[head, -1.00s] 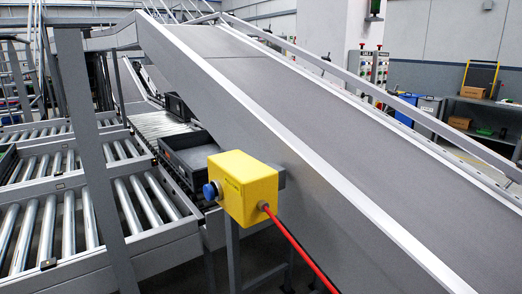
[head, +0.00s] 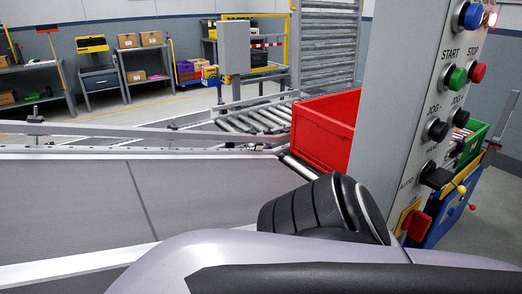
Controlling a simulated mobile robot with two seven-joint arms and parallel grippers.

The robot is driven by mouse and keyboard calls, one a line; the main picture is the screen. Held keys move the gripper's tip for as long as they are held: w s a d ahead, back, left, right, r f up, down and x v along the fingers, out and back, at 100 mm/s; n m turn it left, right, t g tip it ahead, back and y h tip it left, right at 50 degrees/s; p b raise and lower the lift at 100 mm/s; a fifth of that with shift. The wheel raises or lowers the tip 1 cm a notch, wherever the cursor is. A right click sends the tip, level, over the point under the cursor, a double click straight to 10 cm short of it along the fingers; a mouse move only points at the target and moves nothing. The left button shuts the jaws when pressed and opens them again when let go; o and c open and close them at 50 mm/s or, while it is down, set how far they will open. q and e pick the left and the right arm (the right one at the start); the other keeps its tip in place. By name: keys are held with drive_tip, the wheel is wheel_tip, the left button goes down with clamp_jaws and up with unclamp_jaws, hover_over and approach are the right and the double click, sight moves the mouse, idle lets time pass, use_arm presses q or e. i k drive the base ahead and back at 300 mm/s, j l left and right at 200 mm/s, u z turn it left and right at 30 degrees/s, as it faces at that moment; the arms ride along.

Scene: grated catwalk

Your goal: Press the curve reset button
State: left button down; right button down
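A grey control panel (head: 412,85) stands close at the right, with its button face seen at a steep angle. A blue button (head: 470,16) is at its top, beside a lit lamp or button (head: 490,19). Below are a green button (head: 455,78) marked START and a red one (head: 477,72) marked STOP. Black JOG knobs (head: 437,130) sit lower. I cannot read a "curve reset" label on any of them. Neither gripper is in view. A link of my arm crosses the bottom and hides the panel's lower left part.
A conveyor belt (head: 75,207) runs across the left. A red crate (head: 325,130) sits on rollers behind the panel. A green bin (head: 470,143) and a blue and yellow unit (head: 440,215) stand right of the panel. Shelves (head: 145,75) line the back; open floor lies before them.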

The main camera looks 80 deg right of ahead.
sight(471, 17)
drive_tip(key=z, duration=3.4)
